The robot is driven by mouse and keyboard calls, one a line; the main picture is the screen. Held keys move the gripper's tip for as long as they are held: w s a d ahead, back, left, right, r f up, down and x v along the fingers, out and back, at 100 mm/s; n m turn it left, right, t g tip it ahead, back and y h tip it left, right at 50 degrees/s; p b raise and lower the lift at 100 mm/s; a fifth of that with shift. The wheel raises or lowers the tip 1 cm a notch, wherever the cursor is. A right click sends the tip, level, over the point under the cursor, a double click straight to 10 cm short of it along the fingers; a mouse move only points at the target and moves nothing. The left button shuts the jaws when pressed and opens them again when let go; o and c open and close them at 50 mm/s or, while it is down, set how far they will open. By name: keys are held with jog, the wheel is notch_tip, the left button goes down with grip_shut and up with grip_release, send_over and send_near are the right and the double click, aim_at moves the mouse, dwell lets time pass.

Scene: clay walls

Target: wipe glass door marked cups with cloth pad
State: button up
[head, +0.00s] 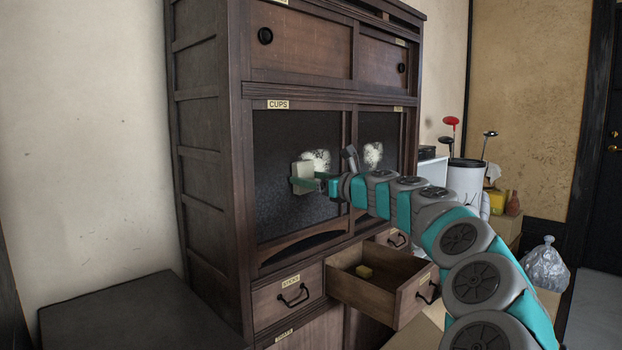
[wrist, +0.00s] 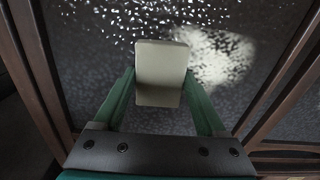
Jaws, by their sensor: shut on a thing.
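The glass door (head: 280,208) marked CUPS is the left dark pane in the wooden cabinet, under a small CUPS label (head: 278,104). A white smudge (head: 318,157) shows on it, and also in the wrist view (wrist: 225,60), right of the pad. My gripper (head: 308,184) is shut on a pale cloth pad (head: 302,172), holding it upright in front of the pane, left of and slightly below the smudge. In the wrist view, the green fingers grip the pad (wrist: 161,75) from both sides. I cannot tell whether the pad touches the glass.
The right glass door has a white smudge (head: 372,154) too. A dark low surface (head: 140,315) stands at left. A white bin (head: 466,180) and a plastic bag (head: 545,265) are at right.

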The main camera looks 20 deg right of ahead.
aim_at(329, 170)
jog(key=shift+w+a, duration=0.1)
jog(key=shift+w, duration=0.15)
jog(key=shift+r, duration=0.1)
jog(key=shift+w+d+p, duration=0.7)
jog(key=shift+d+p, duration=0.35)
jog(key=shift+d, duration=0.8)
jog(key=shift+w+d+p, duration=0.75)
jog(key=shift+d+p, duration=0.35)
jog(key=shift+d, duration=0.8)
jog(key=shift+w+d+p, duration=0.7)
jog(key=shift+d+p, duration=0.35)
jog(key=shift+d, duration=0.8)
jog(key=shift+s, duration=0.15)
